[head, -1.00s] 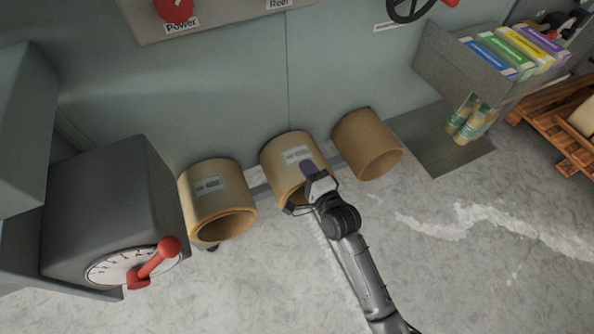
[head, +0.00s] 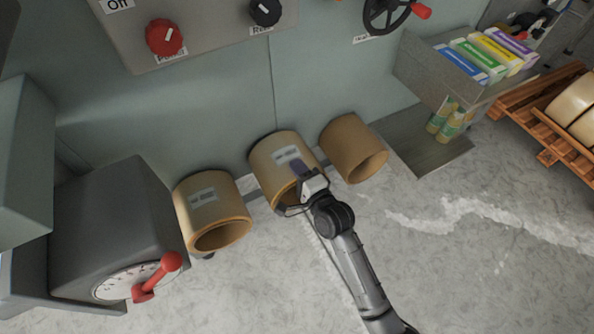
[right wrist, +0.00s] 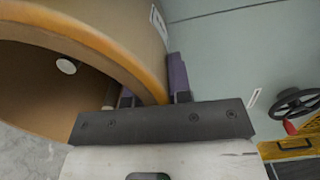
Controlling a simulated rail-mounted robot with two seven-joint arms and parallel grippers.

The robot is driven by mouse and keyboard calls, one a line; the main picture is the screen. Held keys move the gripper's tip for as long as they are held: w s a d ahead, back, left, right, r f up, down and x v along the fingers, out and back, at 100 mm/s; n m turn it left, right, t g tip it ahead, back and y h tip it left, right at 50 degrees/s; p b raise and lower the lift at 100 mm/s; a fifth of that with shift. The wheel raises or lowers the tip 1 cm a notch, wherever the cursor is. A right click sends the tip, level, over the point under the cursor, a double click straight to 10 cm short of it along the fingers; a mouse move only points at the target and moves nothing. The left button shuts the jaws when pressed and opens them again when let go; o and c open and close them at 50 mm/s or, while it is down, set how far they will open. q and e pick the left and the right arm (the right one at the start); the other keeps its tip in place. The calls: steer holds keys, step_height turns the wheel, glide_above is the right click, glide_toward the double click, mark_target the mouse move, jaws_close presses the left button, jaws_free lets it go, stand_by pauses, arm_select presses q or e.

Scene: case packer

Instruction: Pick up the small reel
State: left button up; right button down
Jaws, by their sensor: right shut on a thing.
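Three tan, hollow reels sit in a row by the machine's foot: a left reel (head: 208,200), a middle reel (head: 275,160) and a right reel (head: 350,143). The right one looks smallest in the head view. My right gripper (head: 293,190) is at the front rim of the middle reel. In the right wrist view its two dark fingers (right wrist: 152,90) straddle the wall of that reel (right wrist: 130,30), one inside the hollow and one outside, shut on the wall. The reel's far inside is partly hidden. My left gripper is not in view.
A grey box with a dial and red lever (head: 152,280) stands left. A control panel (head: 205,35) with knobs is above, with a handwheel (head: 388,12) to its right. A tray of coloured cartons (head: 425,75) and a wooden pallet (head: 560,135) are right. The floor in front is open.

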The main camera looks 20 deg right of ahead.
step_height(320, 180, up, 3)
steer(key=shift+p, duration=0.55)
steer(key=s+d+p, duration=0.2)
steer(key=s+p, duration=0.3)
steer(key=s, duration=1.4)
steer(key=shift+s, duration=0.2)
steer(key=shift+p, duration=0.35)
steer(key=shift+r+p, duration=0.15)
steer(key=shift+p, duration=0.2)
